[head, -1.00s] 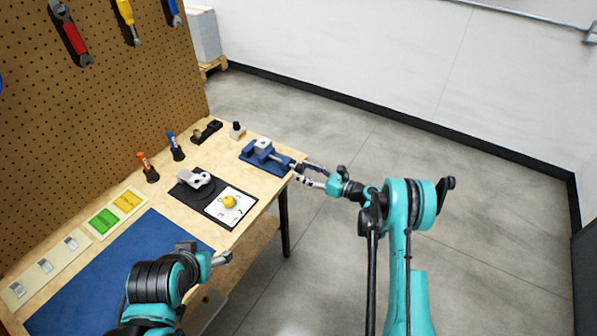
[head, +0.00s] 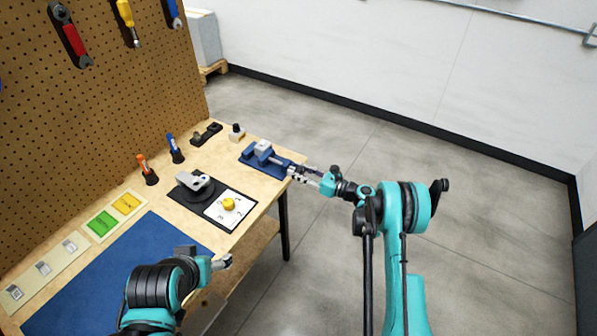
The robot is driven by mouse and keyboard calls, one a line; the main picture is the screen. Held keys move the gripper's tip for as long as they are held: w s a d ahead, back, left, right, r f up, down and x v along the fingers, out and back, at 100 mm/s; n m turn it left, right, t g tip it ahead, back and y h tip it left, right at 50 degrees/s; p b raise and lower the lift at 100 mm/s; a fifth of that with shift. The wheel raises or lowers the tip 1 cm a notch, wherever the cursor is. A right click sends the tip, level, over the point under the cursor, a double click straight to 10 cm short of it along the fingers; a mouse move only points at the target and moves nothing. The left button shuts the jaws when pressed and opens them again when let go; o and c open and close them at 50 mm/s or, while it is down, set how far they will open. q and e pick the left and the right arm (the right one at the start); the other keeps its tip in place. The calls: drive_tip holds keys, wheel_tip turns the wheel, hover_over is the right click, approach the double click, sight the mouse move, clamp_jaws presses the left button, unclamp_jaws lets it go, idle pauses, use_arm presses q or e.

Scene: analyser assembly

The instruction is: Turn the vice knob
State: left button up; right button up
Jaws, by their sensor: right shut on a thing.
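The blue vice (head: 262,154) sits at the right end of the wooden bench, with a grey block-like part on top. Its knob is at the bench's right edge, mostly hidden by my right gripper. My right gripper (head: 297,173) reaches in from the right and is shut on the vice knob. My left gripper (head: 226,262) hangs near the bench's front edge, away from the vice; its fingers are too small to tell whether they are open.
A white card with a yellow knob (head: 228,204) and a black plate with a grey part (head: 195,184) lie left of the vice. Orange (head: 145,166) and blue (head: 173,146) markers stand behind. A blue mat (head: 110,270) covers the bench's near part. Floor to the right is clear.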

drive_tip(key=shift+n, duration=3.2)
drive_tip(key=o, duration=1.2)
drive_tip(key=v, duration=1.2)
drive_tip(key=shift+r, duration=0.1)
